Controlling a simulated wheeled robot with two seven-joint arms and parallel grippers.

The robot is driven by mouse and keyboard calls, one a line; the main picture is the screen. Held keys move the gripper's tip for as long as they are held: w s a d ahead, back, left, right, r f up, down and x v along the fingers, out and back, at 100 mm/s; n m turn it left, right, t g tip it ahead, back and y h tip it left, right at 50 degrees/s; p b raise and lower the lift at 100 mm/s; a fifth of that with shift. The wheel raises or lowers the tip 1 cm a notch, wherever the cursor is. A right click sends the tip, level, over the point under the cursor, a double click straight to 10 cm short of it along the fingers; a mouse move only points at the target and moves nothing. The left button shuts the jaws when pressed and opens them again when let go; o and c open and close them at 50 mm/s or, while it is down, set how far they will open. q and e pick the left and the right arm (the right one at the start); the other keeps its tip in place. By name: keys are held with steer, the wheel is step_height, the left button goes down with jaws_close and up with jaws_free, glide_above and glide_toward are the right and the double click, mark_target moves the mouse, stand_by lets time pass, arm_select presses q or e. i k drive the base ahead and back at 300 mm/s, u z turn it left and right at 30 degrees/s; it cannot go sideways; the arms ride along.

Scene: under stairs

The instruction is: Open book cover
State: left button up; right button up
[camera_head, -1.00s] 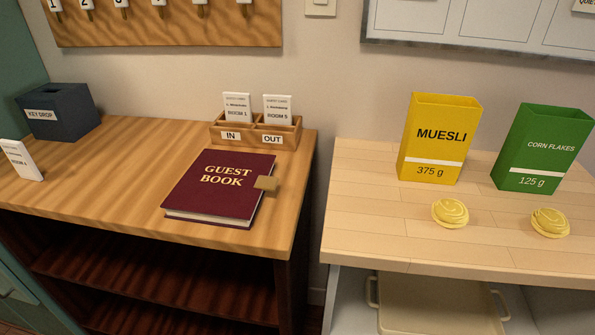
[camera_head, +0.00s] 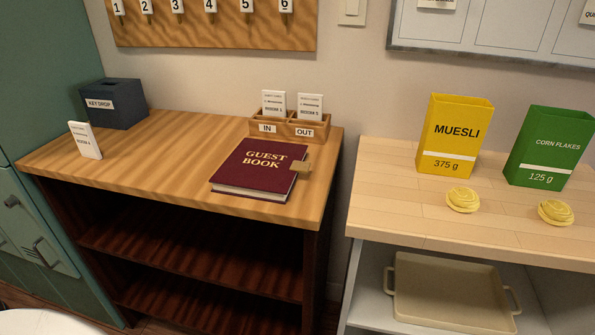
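The guest book (camera_head: 254,174) lies shut on the wooden desk top (camera_head: 180,160), near its right front part. Its cover is dark red with gold lettering. A tan clasp or tab (camera_head: 301,167) sits at its right edge. The page block shows along the front edge. Neither of my grippers is in the head view.
Behind the book stands an IN/OUT card holder (camera_head: 290,128) with two cards. A key drop box (camera_head: 115,103) and a room card (camera_head: 85,140) are on the left. A gap separates the desk from a pale counter (camera_head: 400,205) with a muesli box (camera_head: 454,134) and a corn flakes box (camera_head: 549,147).

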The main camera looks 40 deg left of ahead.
mark_target(257, 165)
steer(key=k, duration=0.2)
steer(key=u, duration=1.2)
